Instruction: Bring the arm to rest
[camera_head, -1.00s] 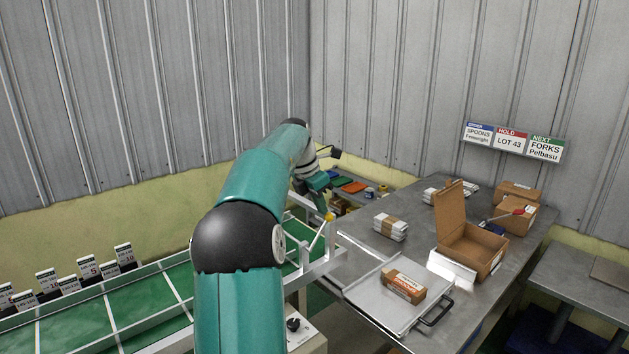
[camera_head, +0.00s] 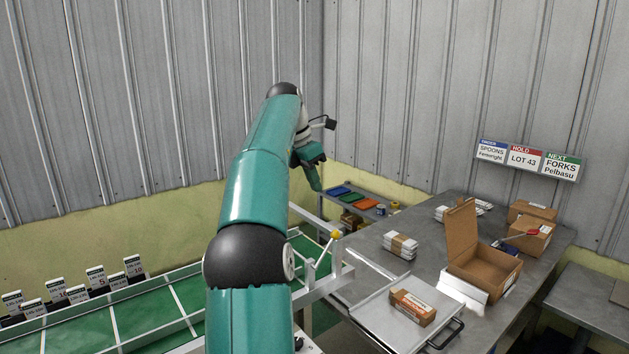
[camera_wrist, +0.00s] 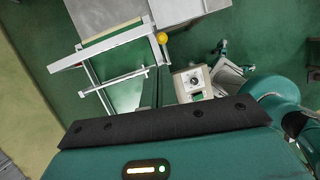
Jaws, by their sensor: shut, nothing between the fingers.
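My arm rises in the middle of the head view and bends at dark joints. My gripper (camera_head: 316,183) hangs at its end with the fingers pointing down, above the far end of the green conveyor (camera_head: 110,322). It is shut and holds nothing. It is clear of the metal table (camera_head: 374,250) and touches nothing that I can see.
A tray (camera_head: 380,317) with a brown box (camera_head: 412,307) lies on the table's near edge. An open carton (camera_head: 484,262) and wrapped bundles (camera_head: 400,246) stand behind it. A shelf (camera_head: 359,208) with coloured pads is near the wall. A yellow knob (camera_wrist: 162,38) tops the conveyor frame.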

